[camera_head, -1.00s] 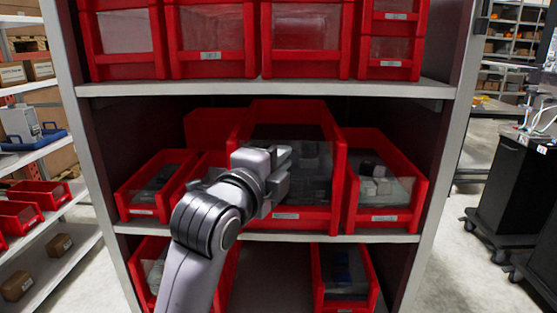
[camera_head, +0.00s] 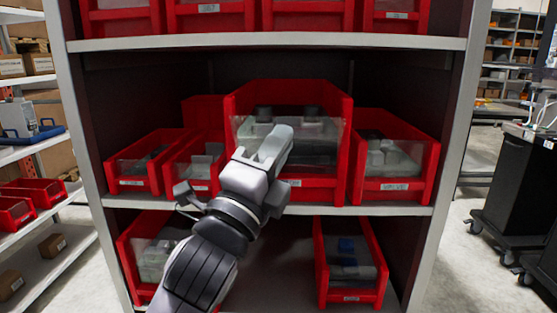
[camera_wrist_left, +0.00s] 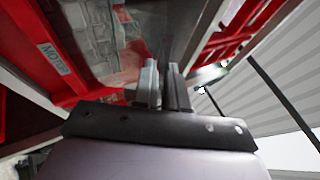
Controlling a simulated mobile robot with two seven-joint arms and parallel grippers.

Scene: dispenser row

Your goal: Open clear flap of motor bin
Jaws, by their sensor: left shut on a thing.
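The motor bin (camera_head: 288,90) is the large red bin in the middle of the middle shelf. Its label (camera_wrist_left: 54,57) reads MOTOR in the left wrist view. A clear flap (camera_head: 326,140) covers part of its front, and grey parts show through and above it. The flap also shows as a see-through pane in the left wrist view (camera_wrist_left: 150,22). My left gripper (camera_head: 274,146) is at the front left of the flap, with its fingers (camera_wrist_left: 162,78) close together on the pane's edge. The exact contact is hard to see. My right gripper is not in view.
Smaller red bins stand left (camera_head: 150,160) and right (camera_head: 397,157) of the motor bin. A shelf board (camera_head: 270,44) runs above, with more bins on it. Bins also stand on the lower shelf (camera_head: 350,268). A dark cart (camera_head: 512,190) stands at the right.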

